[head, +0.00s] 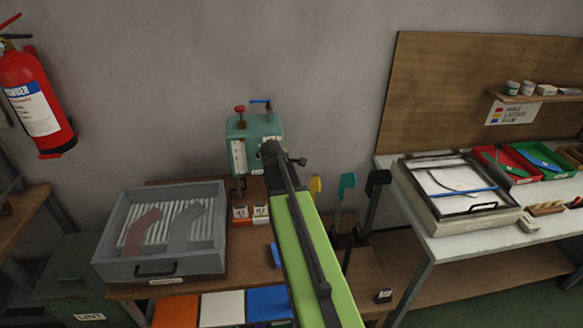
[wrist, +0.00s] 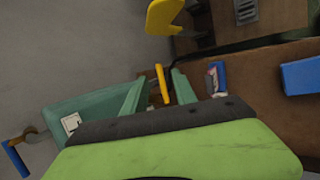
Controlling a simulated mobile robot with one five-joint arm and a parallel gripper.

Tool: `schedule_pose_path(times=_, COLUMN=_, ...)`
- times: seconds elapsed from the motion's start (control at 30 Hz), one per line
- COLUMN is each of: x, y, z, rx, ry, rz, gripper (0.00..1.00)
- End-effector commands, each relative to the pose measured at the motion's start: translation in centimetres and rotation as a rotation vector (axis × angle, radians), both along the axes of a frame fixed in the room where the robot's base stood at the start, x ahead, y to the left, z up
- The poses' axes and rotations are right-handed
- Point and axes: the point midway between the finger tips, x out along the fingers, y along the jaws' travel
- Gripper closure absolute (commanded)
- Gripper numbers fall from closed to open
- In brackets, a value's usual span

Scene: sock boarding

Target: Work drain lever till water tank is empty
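The teal water tank (head: 240,124) stands at the back of the brown bench, with white gauge strips on its front and a red knob (head: 239,109) and a blue lever (head: 261,101) on top. Its water level is too small to read. My gripper (wrist: 158,82) is open in the wrist view, with green fingers on both sides of a thin yellow bar (wrist: 162,84) by the tank (wrist: 88,108). That bar looks like a lever; I cannot tell if the fingers touch it. In the head view my arm hides the gripper's fingertips and part of the tank.
A grey tray (head: 107,251) with two sock shapes stands left on the bench. A white table (head: 450,241) with a framed tray (head: 472,207) and bins is further right.

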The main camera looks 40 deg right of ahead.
Motion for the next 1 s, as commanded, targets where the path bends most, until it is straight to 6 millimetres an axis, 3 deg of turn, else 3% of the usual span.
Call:
schedule_pose_path(times=0.03, x=-0.8, y=0.8, z=2.4, rx=0.0, ry=0.0, rz=0.001, gripper=0.67)
schedule_pose_path(times=0.2, x=-1.9, y=2.4, z=4.5, rx=0.0, ry=0.0, rz=0.001, gripper=0.67)
schedule_pose_path(times=0.8, x=-1.8, y=3.2, z=4.4, rx=0.0, ry=-0.001, rz=0.008, gripper=0.67)
schedule_pose_path(times=0.87, x=-1.0, y=4.9, z=4.2, rx=0.0, ry=0.0, rz=0.034, gripper=0.67)
schedule_pose_path(times=0.97, x=0.7, y=10.8, z=3.6, rx=0.01, ry=-0.002, rz=0.119, gripper=0.67)
schedule_pose_path(times=1.0, x=0.7, y=14.1, z=3.0, rx=0.039, ry=0.003, rz=0.148, gripper=0.67)
